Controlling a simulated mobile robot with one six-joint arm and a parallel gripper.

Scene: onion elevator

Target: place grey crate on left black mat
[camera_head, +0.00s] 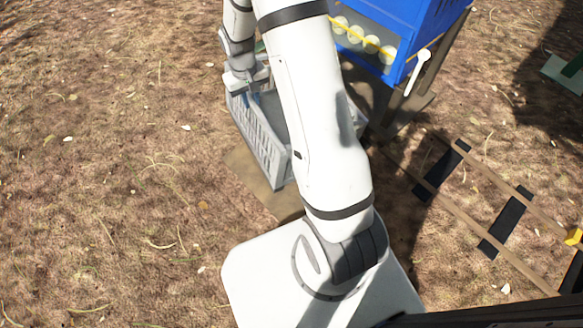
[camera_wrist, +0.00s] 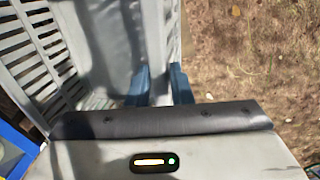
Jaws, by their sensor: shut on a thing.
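The grey slatted crate (camera_head: 262,140) is in the head view, partly hidden behind my arm. Its inside and slatted wall fill the left of the wrist view (camera_wrist: 40,50). My gripper (camera_head: 257,92) is at the crate's far left rim. In the wrist view, its blue fingers (camera_wrist: 160,85) are on either side of a crate wall, shut on it. The crate is over or on a tan board; I cannot tell whether it is lifted. The left black mat (camera_head: 440,174) lies across wooden rails at the right, apart from the crate.
A second black mat (camera_head: 505,222) lies farther along the wooden rails (camera_head: 465,217), with a yellow piece (camera_head: 573,236) at the right edge. A blue machine (camera_head: 420,25) with pale round things and a white lever (camera_head: 418,70) stands behind the crate. The ground at left is clear.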

